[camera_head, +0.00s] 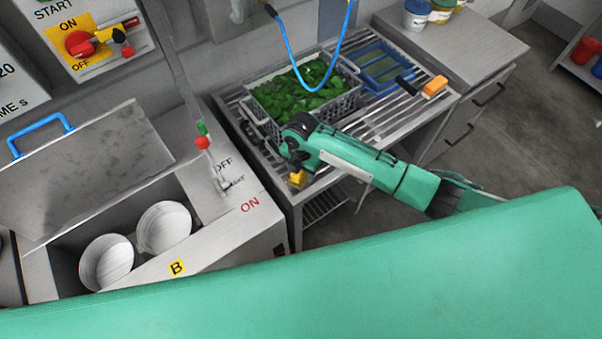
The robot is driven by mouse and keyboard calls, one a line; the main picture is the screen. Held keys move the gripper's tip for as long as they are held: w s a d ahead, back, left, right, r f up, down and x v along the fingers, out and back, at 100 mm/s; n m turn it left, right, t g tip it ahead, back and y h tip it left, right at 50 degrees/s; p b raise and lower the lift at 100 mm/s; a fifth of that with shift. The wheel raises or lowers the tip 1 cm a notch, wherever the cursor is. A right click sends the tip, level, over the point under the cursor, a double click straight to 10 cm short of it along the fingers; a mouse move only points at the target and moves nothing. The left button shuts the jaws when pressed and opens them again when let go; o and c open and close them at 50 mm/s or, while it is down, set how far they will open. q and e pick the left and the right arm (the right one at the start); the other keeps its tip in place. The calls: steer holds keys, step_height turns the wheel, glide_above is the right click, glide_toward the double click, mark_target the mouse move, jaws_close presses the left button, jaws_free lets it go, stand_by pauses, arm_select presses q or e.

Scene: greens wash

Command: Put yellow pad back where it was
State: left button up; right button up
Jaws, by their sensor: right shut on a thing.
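The yellow pad (297,180) is a small yellow piece at the tip of my right gripper (295,168). My right gripper is shut on it, near the front left edge of the slatted metal rack table (384,124). The gripper body hides part of the pad, and I cannot tell whether the pad touches the table. My left gripper is not in view.
A grey basket of greens (352,100) and a blue-rimmed tray (385,69) stand on the rack. An orange-headed brush (434,87) lies at its right. A blue hose (285,35) hangs above the basket. An open washer (225,235) with white bowls (163,227) stands left.

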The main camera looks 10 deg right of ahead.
mark_target(301, 176)
step_height(301, 176, down, 2)
steer(key=shift+f, duration=0.5)
steer(key=shift+f, duration=0.15)
steer(key=o, duration=1)
step_height(301, 176, up, 12)
steer(key=shift+r+b, duration=0.2)
steer(key=shift+b, duration=0.75)
